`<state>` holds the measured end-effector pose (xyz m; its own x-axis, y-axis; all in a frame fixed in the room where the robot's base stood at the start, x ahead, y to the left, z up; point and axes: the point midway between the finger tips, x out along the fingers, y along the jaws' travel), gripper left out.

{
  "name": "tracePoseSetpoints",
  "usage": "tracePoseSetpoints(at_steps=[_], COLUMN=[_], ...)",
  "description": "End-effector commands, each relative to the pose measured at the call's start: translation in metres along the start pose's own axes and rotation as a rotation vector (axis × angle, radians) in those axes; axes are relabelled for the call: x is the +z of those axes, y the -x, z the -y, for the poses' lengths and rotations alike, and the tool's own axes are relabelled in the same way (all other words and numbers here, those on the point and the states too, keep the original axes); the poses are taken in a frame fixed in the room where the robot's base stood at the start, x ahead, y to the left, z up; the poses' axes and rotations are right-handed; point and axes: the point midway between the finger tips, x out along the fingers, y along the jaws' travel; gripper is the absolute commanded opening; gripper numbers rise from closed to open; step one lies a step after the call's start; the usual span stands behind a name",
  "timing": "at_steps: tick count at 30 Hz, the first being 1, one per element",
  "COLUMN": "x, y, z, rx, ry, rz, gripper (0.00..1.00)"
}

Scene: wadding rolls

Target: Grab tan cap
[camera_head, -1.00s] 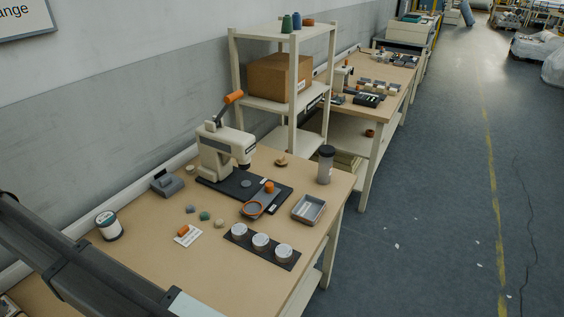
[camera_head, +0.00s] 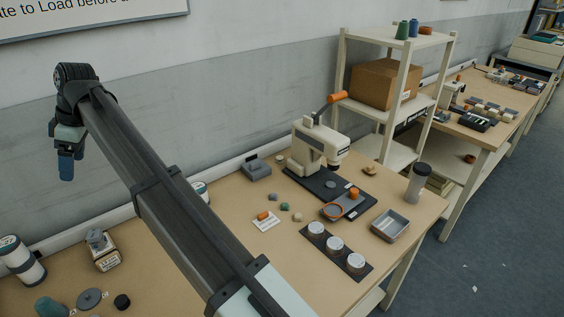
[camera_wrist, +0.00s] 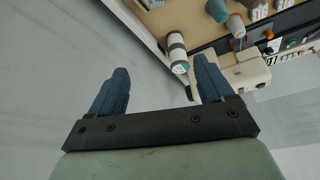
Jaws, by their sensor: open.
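My gripper (camera_head: 66,160) is at the upper left of the head view, raised in front of the wall and well away from the small pieces on the near table. In the wrist view my gripper (camera_wrist: 161,75) has its two blue fingers apart with nothing between them. A small tan piece (camera_head: 297,217) lies mid-table beside a green piece (camera_head: 285,206) and a grey piece (camera_head: 271,196). Another tan piece (camera_head: 370,170) lies behind the press base. I cannot tell which of these is the tan cap.
A press with an orange handle (camera_head: 318,144) stands at the back. A black strip with white round tins (camera_head: 335,244), a grey tray (camera_head: 390,225) and a grey-bodied tumbler (camera_head: 418,183) are at the right.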

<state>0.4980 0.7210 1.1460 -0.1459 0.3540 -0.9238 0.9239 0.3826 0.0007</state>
Motion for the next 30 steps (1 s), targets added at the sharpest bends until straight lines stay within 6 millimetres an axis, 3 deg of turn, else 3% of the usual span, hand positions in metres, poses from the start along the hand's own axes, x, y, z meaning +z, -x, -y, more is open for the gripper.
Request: tracePoseSetpoints(at_steps=[3, 12, 23, 30], x=[-0.019, -0.05, 0.051, 0.155], y=[0.041, 0.12, 0.152, 0.195], z=[-0.003, -0.003, -0.075, -0.133], rx=[0.002, 0.001, 0.053, 0.101], ry=[0.002, 0.0, -0.132, -0.261], rz=[-0.001, -0.001, 0.031, 0.062], gripper=[0.81, 0.81, 0.81, 0.81])
